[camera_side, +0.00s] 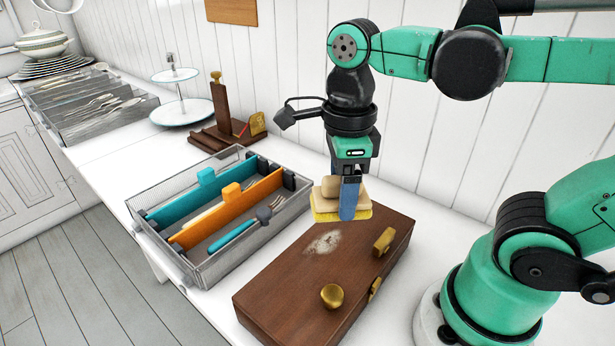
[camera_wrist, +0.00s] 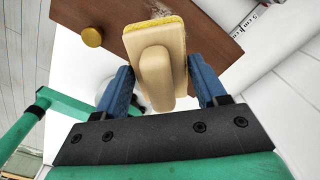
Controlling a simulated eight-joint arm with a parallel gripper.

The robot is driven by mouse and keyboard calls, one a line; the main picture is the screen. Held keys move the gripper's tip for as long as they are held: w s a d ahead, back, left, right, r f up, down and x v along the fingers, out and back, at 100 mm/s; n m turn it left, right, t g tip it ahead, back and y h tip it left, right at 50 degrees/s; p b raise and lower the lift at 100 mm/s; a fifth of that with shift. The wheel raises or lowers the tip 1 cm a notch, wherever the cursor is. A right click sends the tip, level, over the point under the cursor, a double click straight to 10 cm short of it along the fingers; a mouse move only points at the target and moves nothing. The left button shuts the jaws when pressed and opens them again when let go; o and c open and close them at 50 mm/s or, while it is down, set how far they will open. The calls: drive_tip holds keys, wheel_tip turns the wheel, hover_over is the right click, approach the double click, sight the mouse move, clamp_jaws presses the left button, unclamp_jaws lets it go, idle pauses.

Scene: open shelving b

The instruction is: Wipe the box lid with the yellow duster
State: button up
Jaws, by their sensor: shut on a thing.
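The yellow duster (camera_side: 343,214) has a pale wooden back and grip with a yellow pad underneath. My gripper (camera_side: 348,200) is shut on the duster's grip. In the wrist view the duster (camera_wrist: 158,60) sits between the blue fingers of my gripper (camera_wrist: 165,88). The box lid (camera_side: 290,282) is brown wood with a whitish dusty patch (camera_side: 323,242) towards its back left. The duster is over the lid's far edge in the side view; I cannot tell whether the pad touches it. The lid also shows in the wrist view (camera_wrist: 122,18), the patch partly hidden.
A brass knob (camera_side: 332,296) and brass fittings (camera_side: 383,241) stand up from the box. A wire tray (camera_side: 200,268) with blue and orange dividers stands to its left. A wooden stand (camera_side: 228,130) and a tiered plate stand (camera_side: 182,112) are farther back.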

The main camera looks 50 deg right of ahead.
hover_over(335, 251)
drive_tip(key=shift+d+f, duration=0.2)
drive_tip(key=shift+f, duration=2.45)
wheel_tip(335, 251, down, 3)
drive_tip(key=shift+w+r, duration=0.1)
drive_tip(key=shift+w, duration=0.9)
clamp_jaws()
drive_tip(key=shift+w, duration=1.1)
drive_tip(key=shift+s, duration=2)
drive_tip(key=shift+s+a, duration=0.1)
drive_tip(key=shift+a, duration=0.2)
drive_tip(key=shift+w, duration=2)
drive_tip(key=shift+s+r, duration=0.1)
drive_tip(key=shift+s, duration=1.9)
drive_tip(key=shift+r, duration=4.05)
drive_tip(key=shift+d, duration=0.1)
